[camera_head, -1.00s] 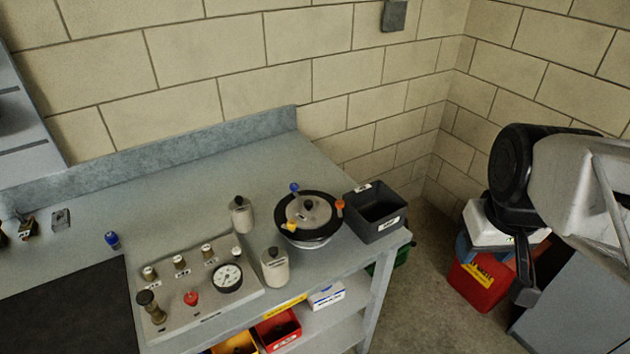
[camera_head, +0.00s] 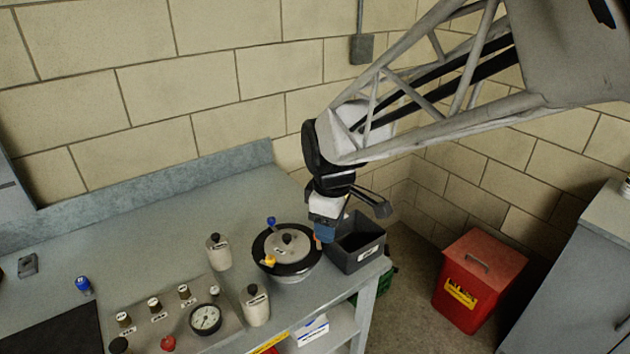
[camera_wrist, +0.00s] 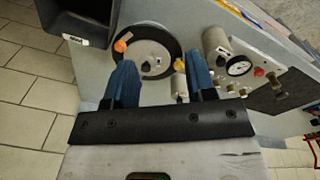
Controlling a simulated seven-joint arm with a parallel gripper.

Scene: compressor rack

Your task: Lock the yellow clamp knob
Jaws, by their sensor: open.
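The yellow clamp knob (camera_head: 269,261) sits at the front left rim of a round lidded pot (camera_head: 289,246) on the bench. It also shows in the wrist view (camera_wrist: 179,65), between and beyond my fingertips, nearer the right finger. A blue knob (camera_head: 271,222) is at the pot's back left and an orange knob (camera_head: 317,240) at its right; the orange one shows in the wrist view (camera_wrist: 122,44) near the left finger. My gripper (camera_wrist: 163,75) is open and empty, its blue fingers apart. In the head view it hangs above the pot's right side by the orange knob.
An open dark bin (camera_head: 357,243) stands right of the pot. Two pale canisters (camera_head: 218,252) (camera_head: 255,305) stand left and in front of it. A control panel with a gauge (camera_head: 205,318) lies left. A red box (camera_head: 478,278) is on the floor.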

